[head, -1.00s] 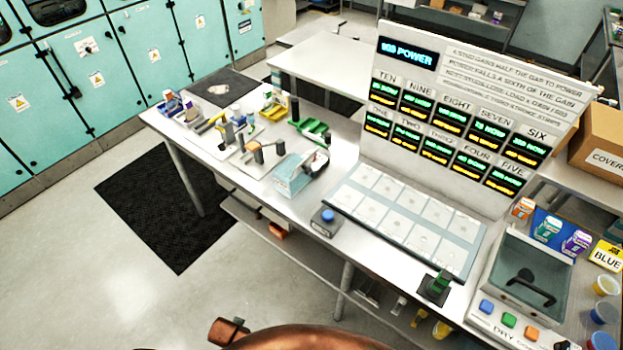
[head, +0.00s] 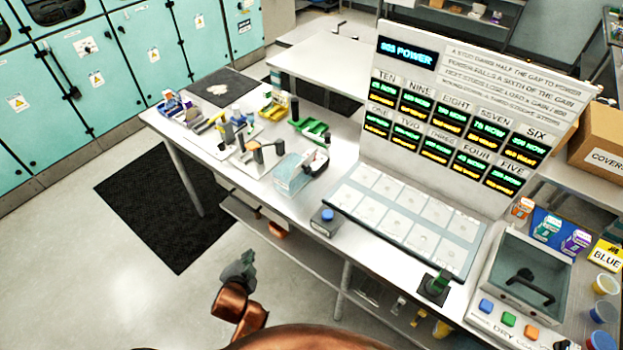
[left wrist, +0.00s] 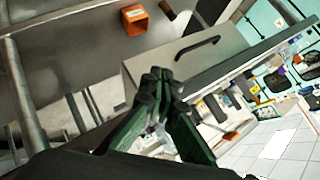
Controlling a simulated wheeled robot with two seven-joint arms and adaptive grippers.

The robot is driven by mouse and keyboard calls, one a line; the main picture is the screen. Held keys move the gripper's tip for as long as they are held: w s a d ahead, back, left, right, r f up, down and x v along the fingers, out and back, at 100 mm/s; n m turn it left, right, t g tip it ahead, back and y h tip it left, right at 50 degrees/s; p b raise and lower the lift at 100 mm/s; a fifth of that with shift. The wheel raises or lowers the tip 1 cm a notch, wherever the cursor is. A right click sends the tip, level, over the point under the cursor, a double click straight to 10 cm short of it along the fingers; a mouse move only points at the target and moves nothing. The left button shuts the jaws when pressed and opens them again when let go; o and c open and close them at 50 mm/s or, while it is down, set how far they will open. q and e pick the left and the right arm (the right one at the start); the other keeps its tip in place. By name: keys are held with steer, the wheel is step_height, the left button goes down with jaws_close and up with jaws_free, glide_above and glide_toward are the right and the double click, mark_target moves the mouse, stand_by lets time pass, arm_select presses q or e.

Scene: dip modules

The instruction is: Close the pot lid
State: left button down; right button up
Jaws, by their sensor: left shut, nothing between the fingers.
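Nothing in view is plainly marked as the pot. At the right of the bench in the head view stands a metal box with a flat grey-green lid (head: 537,262) and a black bar handle; the lid looks flat on it. A pale blue box (head: 291,178) with a dark part at its top stands mid-bench; I cannot tell its lid's state. My left gripper (head: 246,263) is shut and empty, off the bench's front edge and apart from both. In the left wrist view its green fingers (left wrist: 160,92) meet near a grey box with a black handle (left wrist: 198,43).
The bench's left end carries several small fixtures, including a green one (head: 315,130). A blue button (head: 327,215) and a tiled panel (head: 400,210) lie before the display board (head: 465,110). An orange container (left wrist: 135,20) shows in the left wrist view. The floor at left is open.

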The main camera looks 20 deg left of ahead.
arm_select(q)
steer(key=w+d+r+m+t+h, duration=0.5)
steer(key=w+d+r+m+t, duration=0.3)
steer(key=w+d+r+m, duration=0.8)
steer(key=w+a+n+p, duration=0.1)
steer(key=w+p, duration=0.1)
steer(key=w, duration=0.7)
steer(key=shift+a+r, duration=0.3)
steer(key=shift+a, duration=0.1)
steer(key=shift+n, duration=0.3)
